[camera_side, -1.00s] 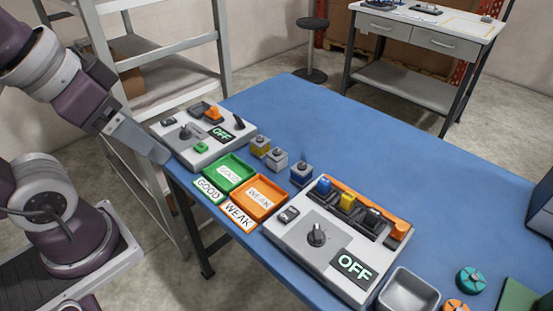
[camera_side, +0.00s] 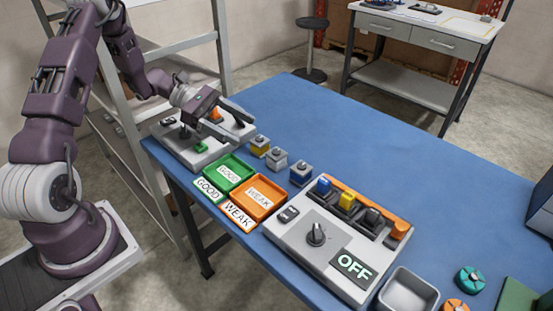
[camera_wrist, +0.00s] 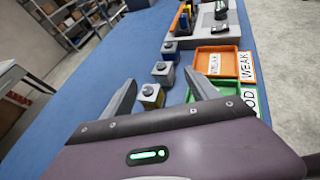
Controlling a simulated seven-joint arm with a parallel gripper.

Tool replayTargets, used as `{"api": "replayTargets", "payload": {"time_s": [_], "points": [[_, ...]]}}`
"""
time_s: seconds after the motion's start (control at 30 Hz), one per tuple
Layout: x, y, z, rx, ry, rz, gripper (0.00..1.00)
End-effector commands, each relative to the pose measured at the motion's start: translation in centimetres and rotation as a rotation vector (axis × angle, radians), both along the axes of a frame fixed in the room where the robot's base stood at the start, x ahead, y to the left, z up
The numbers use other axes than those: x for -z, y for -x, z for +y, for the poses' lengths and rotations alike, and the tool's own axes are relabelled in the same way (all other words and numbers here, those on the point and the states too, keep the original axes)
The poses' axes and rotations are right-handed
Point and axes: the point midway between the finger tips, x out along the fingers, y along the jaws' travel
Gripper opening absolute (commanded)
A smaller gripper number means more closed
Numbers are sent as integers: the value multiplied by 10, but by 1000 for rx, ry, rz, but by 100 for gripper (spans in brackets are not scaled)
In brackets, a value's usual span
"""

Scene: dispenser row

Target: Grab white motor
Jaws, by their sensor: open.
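The white motor (camera_side: 277,158), a small pale block with a dark top, stands on the blue table, between a yellow motor (camera_side: 259,145) and a blue motor (camera_side: 301,173). In the wrist view the white motor (camera_wrist: 163,73) is the middle one of the row, with the yellow motor (camera_wrist: 151,95) nearer and the blue motor (camera_wrist: 170,49) farther. My gripper (camera_side: 244,128) is open and empty, above the far-left grey box, to the left of the motors. In the wrist view, the row appears between my fingers (camera_wrist: 160,80).
A green tray (camera_side: 211,182) marked GOOD and an orange tray (camera_side: 239,204) marked WEAK lie beside the motors. A grey box (camera_side: 285,241) reading OFF holds several coloured pieces. Another grey box (camera_side: 176,154) sits under my gripper. The table behind the motors is clear.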

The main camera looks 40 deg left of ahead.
Motion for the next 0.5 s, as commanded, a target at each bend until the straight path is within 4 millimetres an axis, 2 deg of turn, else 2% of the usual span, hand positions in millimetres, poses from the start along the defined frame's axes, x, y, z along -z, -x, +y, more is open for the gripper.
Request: {"api": "replayTargets", "payload": {"time_s": [0.07, 0.3, 0.5], "points": [[8, -4, 1, -27, 22, 10, 68], [28, -24, -42, -26, 22, 12, 68], [41, -32, -66, -23, 21, 13, 68]]}}
